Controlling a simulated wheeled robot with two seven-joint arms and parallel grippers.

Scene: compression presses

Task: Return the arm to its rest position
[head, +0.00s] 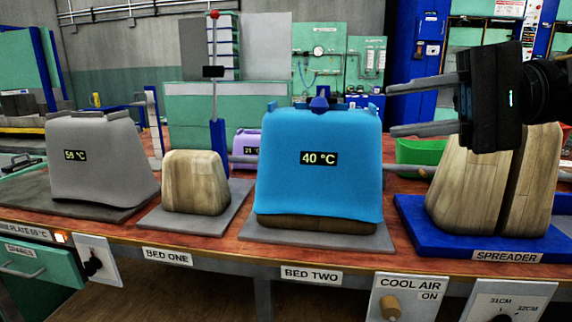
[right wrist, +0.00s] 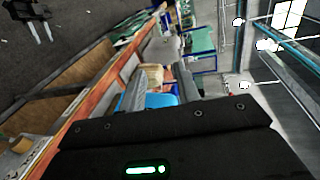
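My right gripper (head: 392,109) is at the upper right of the head view, raised above the bench. Its two grey fingers point left and stand apart with nothing between them. In the right wrist view the fingers (right wrist: 160,88) are also apart, with the bench beyond. What looks like my left gripper (right wrist: 41,32) is at the top left of the right wrist view, over the dark floor, its two light fingers apart and empty. It is not in the head view.
A blue cover (head: 320,185) reading 40 °C sits over the form at bed two. A bare wooden form (head: 195,183) stands on bed one. A grey cover (head: 100,165) stands left. A split wooden form (head: 470,195) stands on the blue spreader base (head: 425,225), below my right gripper.

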